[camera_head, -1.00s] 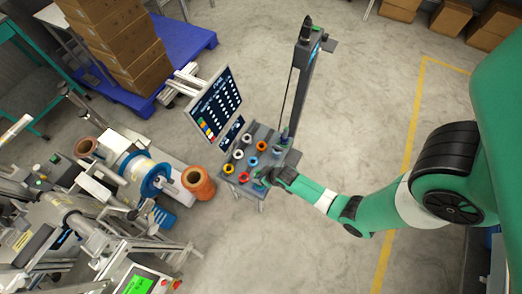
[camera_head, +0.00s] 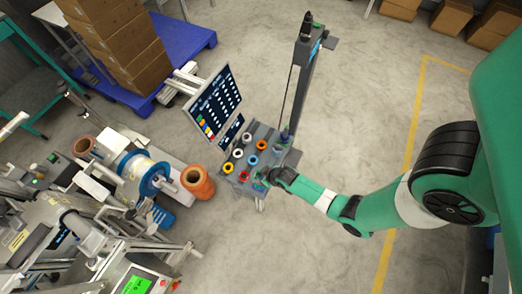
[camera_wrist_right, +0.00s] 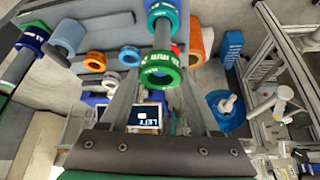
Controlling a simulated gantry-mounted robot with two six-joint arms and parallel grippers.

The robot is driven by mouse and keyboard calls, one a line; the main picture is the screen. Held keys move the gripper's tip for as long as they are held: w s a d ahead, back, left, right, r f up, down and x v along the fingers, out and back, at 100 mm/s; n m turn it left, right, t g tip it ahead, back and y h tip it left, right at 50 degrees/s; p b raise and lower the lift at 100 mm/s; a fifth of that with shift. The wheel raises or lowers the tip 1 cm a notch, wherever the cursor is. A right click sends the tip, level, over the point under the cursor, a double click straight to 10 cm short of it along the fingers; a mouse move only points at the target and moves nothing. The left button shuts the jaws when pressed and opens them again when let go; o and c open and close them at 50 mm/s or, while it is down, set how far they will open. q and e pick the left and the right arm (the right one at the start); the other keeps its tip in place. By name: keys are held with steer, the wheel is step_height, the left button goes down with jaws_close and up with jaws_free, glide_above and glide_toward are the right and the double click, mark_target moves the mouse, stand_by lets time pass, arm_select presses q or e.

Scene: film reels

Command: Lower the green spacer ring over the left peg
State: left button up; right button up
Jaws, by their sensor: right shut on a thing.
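In the right wrist view a green spacer ring (camera_wrist_right: 158,85) with white marks sits between the fingertips of my right gripper (camera_wrist_right: 160,73), which is shut on it. I cannot tell whether the peg's tip is inside the green ring. A second grey peg (camera_wrist_right: 18,66) with a blue ring (camera_wrist_right: 33,36) is at the left edge. In the head view my right gripper (camera_head: 263,181) is at the cart's near edge and hides the ring there. My left gripper is not in view.
The grey cart (camera_head: 268,133) carries several loose rings, among them orange (camera_head: 262,145), yellow (camera_head: 228,168) and red (camera_head: 245,176). A screen (camera_head: 213,103) stands behind its left side. Orange spools (camera_head: 198,182) and machinery are to the left.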

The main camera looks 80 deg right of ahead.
steer(key=shift+f, duration=0.15)
steer(key=shift+f+b, duration=0.8)
steer(key=shift+f, duration=0.1)
stand_by(0.4)
steer(key=shift+f+b, duration=1)
steer(key=shift+f, duration=0.05)
steer(key=o, duration=1.5)
steer(key=p+v, duration=0.6)
steer(key=v, duration=0.5)
steer(key=shift+r, duration=0.3)
